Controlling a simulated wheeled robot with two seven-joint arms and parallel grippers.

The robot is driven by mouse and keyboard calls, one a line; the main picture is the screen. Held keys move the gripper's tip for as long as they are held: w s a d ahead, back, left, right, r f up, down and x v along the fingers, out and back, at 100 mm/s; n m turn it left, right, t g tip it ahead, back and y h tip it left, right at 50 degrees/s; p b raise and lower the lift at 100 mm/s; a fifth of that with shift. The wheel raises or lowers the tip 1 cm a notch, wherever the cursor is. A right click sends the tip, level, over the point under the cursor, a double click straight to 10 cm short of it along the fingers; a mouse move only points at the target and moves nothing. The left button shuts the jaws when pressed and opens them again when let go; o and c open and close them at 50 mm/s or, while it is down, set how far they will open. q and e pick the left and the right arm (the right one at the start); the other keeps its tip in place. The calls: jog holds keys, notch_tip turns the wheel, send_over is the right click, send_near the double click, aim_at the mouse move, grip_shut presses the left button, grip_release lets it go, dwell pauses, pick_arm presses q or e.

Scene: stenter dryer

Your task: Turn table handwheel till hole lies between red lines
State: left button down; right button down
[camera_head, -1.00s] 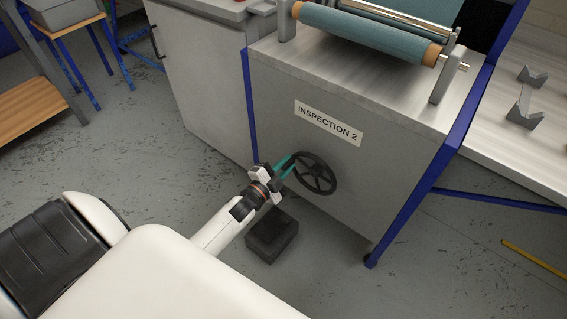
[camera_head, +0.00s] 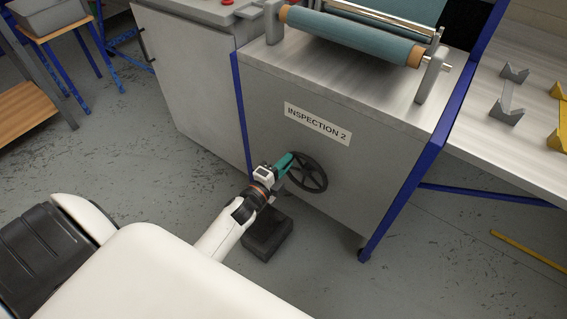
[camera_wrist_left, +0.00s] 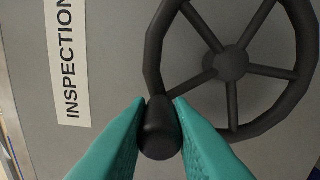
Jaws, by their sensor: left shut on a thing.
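The black spoked handwheel (camera_head: 311,175) is on the grey front panel below the "INSPECTION 2" label (camera_head: 318,123). It also shows in the left wrist view (camera_wrist_left: 228,64), with a dark knob (camera_wrist_left: 160,130) on its rim. My left gripper (camera_head: 287,163) is at the wheel's left side. In the left wrist view its teal fingers (camera_wrist_left: 158,112) are shut on the knob, one on each side. A roll of blue-green cloth (camera_head: 350,35) lies on top of the machine. No hole or red lines can be made out. My right gripper is not in view.
A dark block (camera_head: 267,235) stands on the floor below my left wrist. A blue leg (camera_head: 398,190) edges the panel on the right. A grey cabinet (camera_head: 190,85) stands to the left. Grey V-shaped rests (camera_head: 510,95) stand on the right-hand table.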

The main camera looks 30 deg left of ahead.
pick_arm(q)
jog(key=shift+d, duration=0.1)
jog(key=c, duration=1.3)
grip_release()
jog(key=shift+s, duration=0.3)
jog(key=s, duration=0.7)
jog(key=s+a+p, duration=0.1)
jog(key=s, duration=0.3)
jog(key=shift+s, duration=0.25)
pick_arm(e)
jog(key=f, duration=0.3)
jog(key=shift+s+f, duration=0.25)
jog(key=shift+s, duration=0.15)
pick_arm(q)
jog(key=shift+f, duration=0.1)
